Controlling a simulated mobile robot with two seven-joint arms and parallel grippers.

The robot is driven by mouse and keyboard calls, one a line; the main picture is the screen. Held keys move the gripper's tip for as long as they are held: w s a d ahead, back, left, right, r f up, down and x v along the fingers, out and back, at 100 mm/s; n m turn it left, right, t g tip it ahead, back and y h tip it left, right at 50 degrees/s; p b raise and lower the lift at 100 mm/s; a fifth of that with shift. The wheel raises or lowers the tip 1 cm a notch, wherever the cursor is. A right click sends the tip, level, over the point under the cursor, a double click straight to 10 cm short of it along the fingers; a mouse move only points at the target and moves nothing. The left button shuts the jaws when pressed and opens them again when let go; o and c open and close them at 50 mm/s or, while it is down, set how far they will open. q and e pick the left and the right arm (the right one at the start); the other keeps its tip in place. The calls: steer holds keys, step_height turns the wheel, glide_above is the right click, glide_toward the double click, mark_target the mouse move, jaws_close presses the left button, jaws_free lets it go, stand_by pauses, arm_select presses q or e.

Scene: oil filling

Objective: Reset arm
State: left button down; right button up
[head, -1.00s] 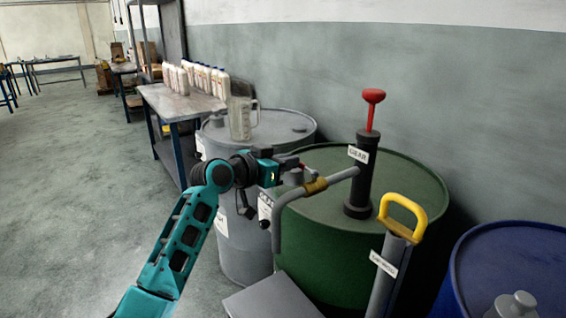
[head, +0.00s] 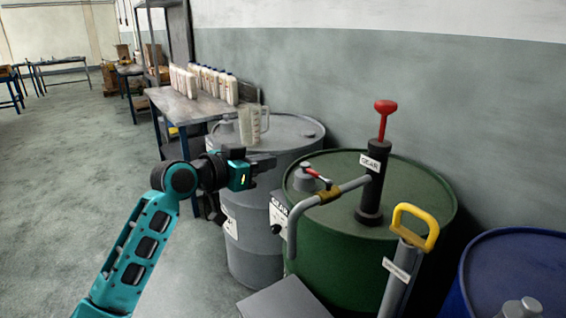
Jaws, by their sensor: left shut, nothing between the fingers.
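My left arm comes in from the lower left in the head view. Its gripper (head: 264,163) is shut and empty, in front of the grey drum (head: 263,255) and left of the green drum (head: 340,255). A clear measuring jug (head: 252,124) stands on the grey drum. My right gripper does not show.
A second pump with a yellow handle (head: 416,226) stands in front of the green drum. A blue drum (head: 515,265) is at the lower right. A table (head: 180,105) with several white bottles (head: 205,82) stands behind. Open floor (head: 70,190) lies to the left.

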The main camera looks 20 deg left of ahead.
arm_select(q)
steer(key=s+f+n+y, duration=0.1)
steer(key=s+f, duration=0.2)
steer(key=f, duration=0.3)
steer(key=s+f+n+g+y, duration=0.1)
steer(key=s+f, duration=0.2)
steer(key=f, duration=0.4)
steer(key=s+f+y, duration=0.1)
steer(key=s+f, duration=0.2)
steer(key=f, duration=0.3)
steer(key=s+d+f+g+y, duration=0.1)
steer(key=s+d+f, duration=0.1)
steer(key=s+f, duration=0.5)
steer(key=s+d+f+g+y, duration=0.1)
steer(key=s+d+f, duration=0.2)
steer(key=s+f, duration=0.5)
steer(key=s, duration=0.4)
steer(key=shift+f+n, duration=0.2)
steer(key=shift+n, duration=0.2)
